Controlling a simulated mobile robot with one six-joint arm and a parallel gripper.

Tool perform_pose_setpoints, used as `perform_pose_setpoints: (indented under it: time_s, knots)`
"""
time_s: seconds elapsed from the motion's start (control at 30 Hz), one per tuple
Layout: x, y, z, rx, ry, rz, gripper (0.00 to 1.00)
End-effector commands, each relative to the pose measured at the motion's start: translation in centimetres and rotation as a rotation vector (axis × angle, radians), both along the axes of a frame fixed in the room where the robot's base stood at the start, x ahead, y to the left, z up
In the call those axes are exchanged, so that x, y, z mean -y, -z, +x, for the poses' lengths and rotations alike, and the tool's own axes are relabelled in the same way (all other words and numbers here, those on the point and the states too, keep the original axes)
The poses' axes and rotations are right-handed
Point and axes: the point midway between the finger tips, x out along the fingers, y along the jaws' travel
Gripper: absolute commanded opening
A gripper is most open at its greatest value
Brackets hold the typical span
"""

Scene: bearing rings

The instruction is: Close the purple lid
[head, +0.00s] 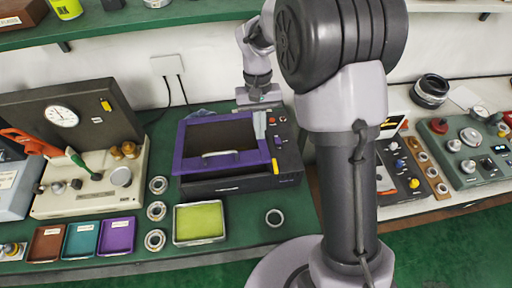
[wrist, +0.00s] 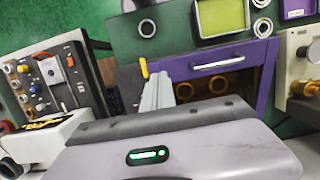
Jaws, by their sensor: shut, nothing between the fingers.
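The purple lid (head: 178,150) is a frame with a dark window and a pale handle, on the black box (head: 230,185) in the middle of the bench. Its front edge looks a little above the box; I cannot tell the exact gap. In the wrist view the lid (wrist: 264,75) shows its handle, and bronze rings appear through its window. My gripper (head: 259,128) is shut and empty at the lid's right side, by the box's control strip. Its pale fingers (wrist: 157,88) also show in the wrist view, beside the lid's edge; I cannot tell whether they touch it.
A green-yellow tray (head: 199,222) and several loose rings (head: 156,211) lie in front of and left of the box. A gauge machine (head: 95,185) stands at left. Control panels (head: 465,150) stand at right. A shelf (head: 130,22) runs above the bench.

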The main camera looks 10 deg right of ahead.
Motion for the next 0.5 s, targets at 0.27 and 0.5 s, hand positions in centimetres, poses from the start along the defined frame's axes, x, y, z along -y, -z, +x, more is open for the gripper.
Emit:
perform_pose_setpoints:
  time_s: [0.27,0.5]
  knots:
    - [-0.1,6.2,-1.4,-0.003,0.0,0.001,0.0]
    - [-0.1,8.9,-2.0,0.0,0.0,0.002,0.0]
